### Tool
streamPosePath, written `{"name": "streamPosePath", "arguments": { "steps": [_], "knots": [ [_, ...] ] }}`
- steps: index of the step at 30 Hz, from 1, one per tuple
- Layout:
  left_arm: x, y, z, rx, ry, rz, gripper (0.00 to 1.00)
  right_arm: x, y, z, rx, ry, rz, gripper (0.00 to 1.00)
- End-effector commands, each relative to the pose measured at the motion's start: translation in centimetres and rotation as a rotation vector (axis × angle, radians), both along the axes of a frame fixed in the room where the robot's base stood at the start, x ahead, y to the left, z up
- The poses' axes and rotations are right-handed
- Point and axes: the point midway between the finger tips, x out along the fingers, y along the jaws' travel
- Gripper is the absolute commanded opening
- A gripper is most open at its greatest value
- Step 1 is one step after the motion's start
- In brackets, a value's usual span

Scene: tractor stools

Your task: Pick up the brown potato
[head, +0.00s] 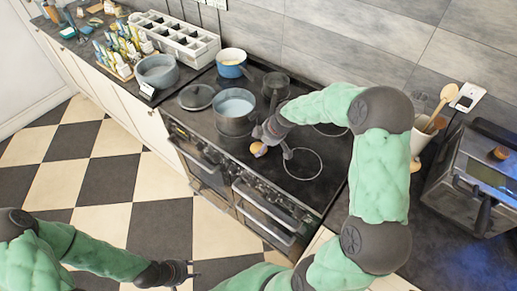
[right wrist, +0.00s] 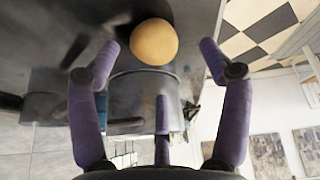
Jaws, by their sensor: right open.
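The brown potato (head: 258,149) is a small round tan thing over the black stove top, just right of a grey pot. In the right wrist view the potato (right wrist: 154,41) lies ahead of my right gripper (right wrist: 160,55), between the spread fingers and near their tips. My right gripper (head: 272,145) is open, and I see no finger closed on the potato. Whether the potato rests on the stove is hard to tell. My left gripper (head: 190,271) is low in the head view, over the floor, away from the stove, and looks open and empty.
A grey pot (head: 235,111), a lid (head: 197,97), a dark pan (head: 275,86) and a blue pot (head: 231,63) crowd the stove's left side. A utensil holder (head: 421,138) and a toaster-like appliance (head: 478,180) stand right. The stove's front edge is close to the gripper.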

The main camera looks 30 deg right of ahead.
Motion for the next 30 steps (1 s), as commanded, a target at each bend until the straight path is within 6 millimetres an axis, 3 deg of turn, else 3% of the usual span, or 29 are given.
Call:
{"name": "streamPosePath", "arguments": {
  "steps": [9, 19, 20, 26, 30],
  "knots": [
    [0.0, 0.0, -0.6, 0.0, 0.0, 0.0, 0.4, 1.7, 0.2, -3.9, 0.001, 0.003, 0.001, 0.79],
    [0.0, 0.0, -0.7, 0.0, 0.0, 0.0, 0.4, 2.0, 0.2, -4.4, 0.0, 0.0, 0.0, 0.79],
    [0.0, 0.0, -0.7, 0.0, 0.0, 0.0, 0.4, 2.0, 0.2, -4.4, 0.0, 0.0, 0.0, 0.73],
    [0.0, 0.0, -0.7, 0.0, 0.0, 0.0, 0.4, 2.0, 0.3, -4.4, 0.0, 0.0, -0.001, 0.17],
    [0.0, 0.0, -0.7, 0.0, 0.0, 0.0, 0.4, 2.0, 0.2, -4.4, 0.0, 0.0, -0.001, 0.16]
  ]
}}
